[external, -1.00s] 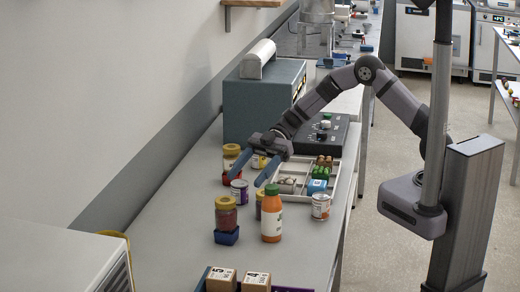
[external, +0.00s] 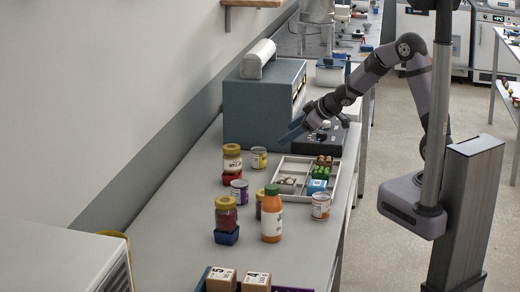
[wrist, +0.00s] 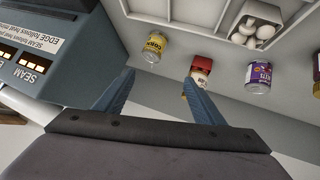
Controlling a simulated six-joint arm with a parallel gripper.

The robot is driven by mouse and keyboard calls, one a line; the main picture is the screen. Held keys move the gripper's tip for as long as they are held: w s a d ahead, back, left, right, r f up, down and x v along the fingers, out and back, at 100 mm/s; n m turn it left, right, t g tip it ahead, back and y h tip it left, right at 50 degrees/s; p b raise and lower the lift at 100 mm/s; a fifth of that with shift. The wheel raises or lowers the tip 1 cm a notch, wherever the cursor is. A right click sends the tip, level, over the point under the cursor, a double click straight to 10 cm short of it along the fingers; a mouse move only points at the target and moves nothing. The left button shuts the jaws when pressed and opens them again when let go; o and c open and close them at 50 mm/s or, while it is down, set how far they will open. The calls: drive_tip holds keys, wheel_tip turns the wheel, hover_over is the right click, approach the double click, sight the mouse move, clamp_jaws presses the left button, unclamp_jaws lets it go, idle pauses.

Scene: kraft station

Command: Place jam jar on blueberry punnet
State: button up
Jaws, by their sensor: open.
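A jam jar (external: 226,214) with dark red contents and a yellow lid stands upright on a dark blue punnet (external: 226,237), which looks like the blueberry punnet; its contents cannot be made out. The jar appears to rest on top of it, left of the orange bottle. My gripper (external: 286,138) is open and empty, raised near the grey-blue machine, well behind the jar and punnet. In the wrist view its two fingers (wrist: 158,80) are spread with nothing between them.
A yellow-lidded jar (external: 232,153) stands on a red punnet (external: 231,178). An orange bottle (external: 271,217), several cans and a divided tray (external: 293,198) are nearby. The grey-blue machine (external: 250,108) is close to my gripper. The left table strip is clear.

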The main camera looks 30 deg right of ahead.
drive_tip(key=s+d+f+m+g+h, duration=0.2)
drive_tip(key=s+d+f+m+h, duration=0.1)
drive_tip(key=s+d, duration=0.5)
drive_tip(key=s+d+f+m+g+h, duration=0.2)
drive_tip(key=s+d+f+m+g, duration=0.1)
drive_tip(key=s+d, duration=0.4)
drive_tip(key=s+f+m+g+y, duration=0.1)
drive_tip(key=s+g, duration=0.3)
drive_tip(key=s, duration=1)
drive_tip(key=shift+d+f+m, duration=0.3)
drive_tip(key=shift+f+m, duration=0.1)
drive_tip(key=shift+m, duration=0.2)
drive_tip(key=shift+s+f, duration=0.1)
wheel_tip(320, 180, down, 33)
drive_tip(key=b, duration=3.3)
